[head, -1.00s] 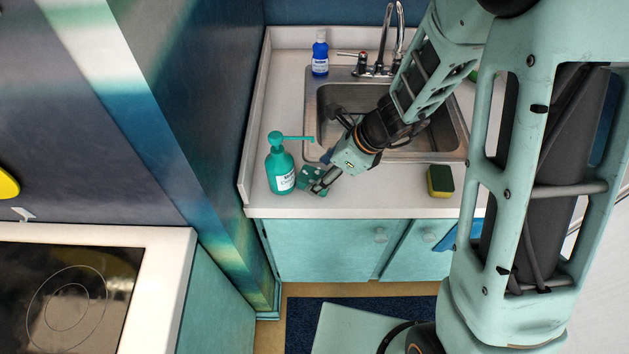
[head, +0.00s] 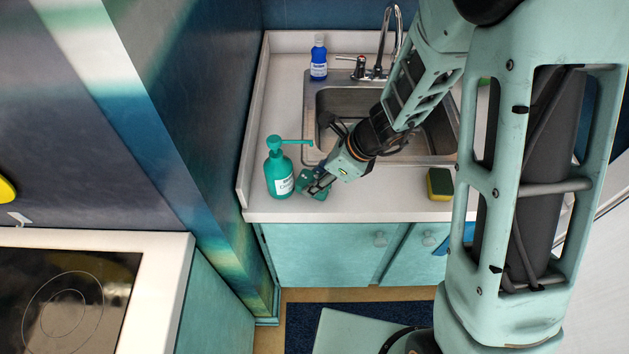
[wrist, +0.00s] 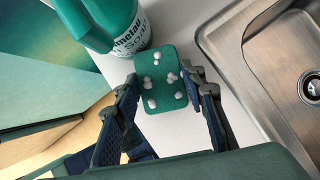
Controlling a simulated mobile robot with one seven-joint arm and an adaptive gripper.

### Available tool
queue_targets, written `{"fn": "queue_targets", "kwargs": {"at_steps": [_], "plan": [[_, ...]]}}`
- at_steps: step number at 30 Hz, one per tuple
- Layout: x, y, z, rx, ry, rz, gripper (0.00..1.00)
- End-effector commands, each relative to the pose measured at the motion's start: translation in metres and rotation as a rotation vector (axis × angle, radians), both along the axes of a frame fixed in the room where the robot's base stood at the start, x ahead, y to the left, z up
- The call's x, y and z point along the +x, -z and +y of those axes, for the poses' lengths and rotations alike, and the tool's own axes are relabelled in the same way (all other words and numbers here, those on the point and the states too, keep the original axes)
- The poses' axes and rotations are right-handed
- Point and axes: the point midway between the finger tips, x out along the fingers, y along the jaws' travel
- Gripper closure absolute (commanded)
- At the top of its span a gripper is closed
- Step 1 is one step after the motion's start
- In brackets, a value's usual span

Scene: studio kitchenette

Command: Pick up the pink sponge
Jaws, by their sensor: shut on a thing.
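I see no pink sponge in either view. A yellow and dark green sponge (head: 439,184) lies on the counter right of my gripper. My gripper (head: 318,184) is low at the counter's front left, beside the teal pump bottle (head: 279,171). In the wrist view its fingers (wrist: 166,98) are shut on a flat teal-green block (wrist: 149,61) with several white round bumps. The block also shows partly behind the fingers in the head view (head: 304,179). I cannot tell whether it touches the counter.
The steel sink (head: 311,130) with its faucet (head: 379,70) is behind and right of my gripper. A blue bottle (head: 318,60) stands at the back left. The counter (head: 385,204) is clear between my gripper and the yellow-green sponge. A stove (head: 70,300) is at left.

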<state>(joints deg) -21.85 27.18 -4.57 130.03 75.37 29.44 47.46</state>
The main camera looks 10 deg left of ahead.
Motion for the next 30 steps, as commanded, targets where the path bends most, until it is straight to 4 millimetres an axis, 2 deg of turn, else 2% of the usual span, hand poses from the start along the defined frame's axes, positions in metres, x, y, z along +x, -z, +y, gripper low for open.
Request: {"fn": "queue_targets", "kwargs": {"at_steps": [8, 19, 20, 21, 26, 30], "plan": [[0.002, -0.012, -0.004, 0.001, 0.001, -0.003, 0.71], [0.002, -0.074, -0.003, 0.001, -0.002, -0.005, 0.71], [0.002, -0.075, -0.006, 0.000, 0.001, -0.003, 0.71], [0.005, -0.070, -0.017, -0.001, 0.006, 0.000, 0.71], [0.014, -0.069, -0.053, -0.001, 0.008, 0.000, 0.71], [0.024, -0.068, -0.096, 0.000, 0.009, 0.000, 0.71]]}}
